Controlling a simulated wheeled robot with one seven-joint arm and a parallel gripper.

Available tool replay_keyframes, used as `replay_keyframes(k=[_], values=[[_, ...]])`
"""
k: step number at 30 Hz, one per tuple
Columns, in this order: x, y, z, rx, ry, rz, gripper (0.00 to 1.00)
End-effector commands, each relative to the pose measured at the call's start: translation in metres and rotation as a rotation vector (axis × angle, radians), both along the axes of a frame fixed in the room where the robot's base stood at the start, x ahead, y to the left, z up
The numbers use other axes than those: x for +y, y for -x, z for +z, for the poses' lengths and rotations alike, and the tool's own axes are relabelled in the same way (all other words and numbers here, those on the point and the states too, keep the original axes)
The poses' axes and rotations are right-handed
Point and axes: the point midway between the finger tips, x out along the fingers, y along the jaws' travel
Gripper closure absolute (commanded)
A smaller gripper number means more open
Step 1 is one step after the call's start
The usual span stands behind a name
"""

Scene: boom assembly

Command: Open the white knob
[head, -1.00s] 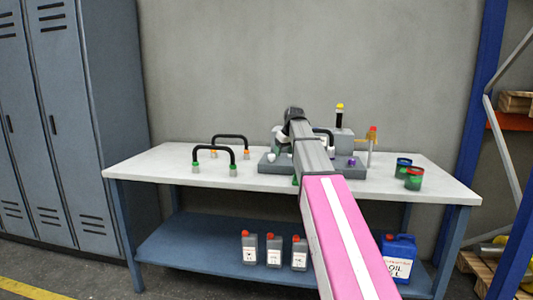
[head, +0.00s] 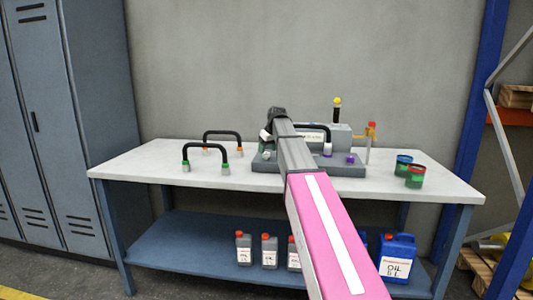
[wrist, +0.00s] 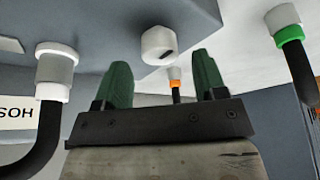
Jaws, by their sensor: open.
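The white knob (wrist: 158,44) is a small faceted cap with a dark slot, on the underside of a grey surface in the wrist view. My gripper (wrist: 162,66) has two green fingers, spread apart and empty. In that picture the knob lies just past the fingertips, roughly between them and not visibly touched. In the head view, a small white piece (head: 267,155) at the left of the grey assembly (head: 345,171) looks like the knob. My arm covers the middle of the assembly there, and the finger tips cannot be made out.
A black hose with a white collar (wrist: 54,75) is close to the left finger in the wrist view, and a green-ringed fitting (wrist: 290,35) is at the right. Black handles (head: 207,152) and cans (head: 415,176) stand on the workbench (head: 140,168). Bare tabletop lies at left.

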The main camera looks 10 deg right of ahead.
Motion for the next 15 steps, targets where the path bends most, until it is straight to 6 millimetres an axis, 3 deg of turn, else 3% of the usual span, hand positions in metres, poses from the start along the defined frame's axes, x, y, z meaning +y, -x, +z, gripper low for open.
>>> replay_keyframes(k=[6,15], values=[[0.004,-0.007,-0.019,0.0,0.0,0.0,0.35],[0.004,-0.008,-0.022,0.0,0.0,0.0,0.35]])
